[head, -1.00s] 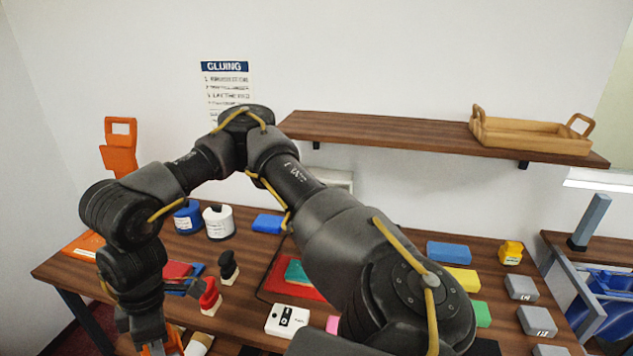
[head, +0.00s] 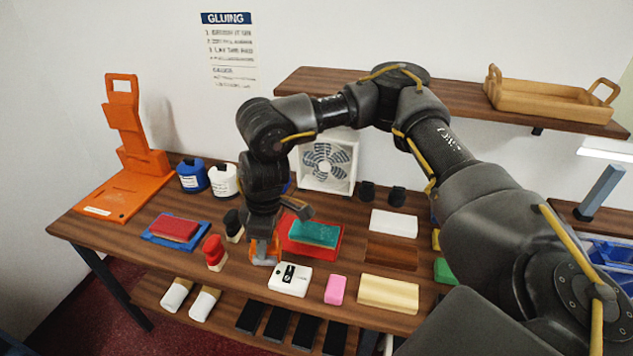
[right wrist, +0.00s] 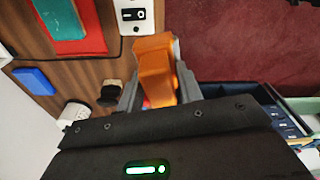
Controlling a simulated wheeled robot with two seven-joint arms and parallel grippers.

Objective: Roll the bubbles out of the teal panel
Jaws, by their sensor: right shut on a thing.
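The teal panel (head: 315,233) lies flat on a red panel (head: 298,249) in the middle of the counter. Both also show at the upper left of the right wrist view, the teal panel (right wrist: 58,17) on the red one (right wrist: 84,43). My right gripper (head: 264,240) is shut on an orange-bodied tool (right wrist: 154,60), likely the roller. It holds the tool just left of the red panel, apart from the teal panel in the right wrist view. The tool's far end is partly hidden, and bubbles are too small to see. My left gripper is in no view.
A white switch box (head: 290,279) and a pink block (head: 335,289) lie in front of the panels. A red-topped stamp (head: 214,252) and a dark-topped one (head: 233,225) stand to the left. A white fan (head: 326,163) stands behind.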

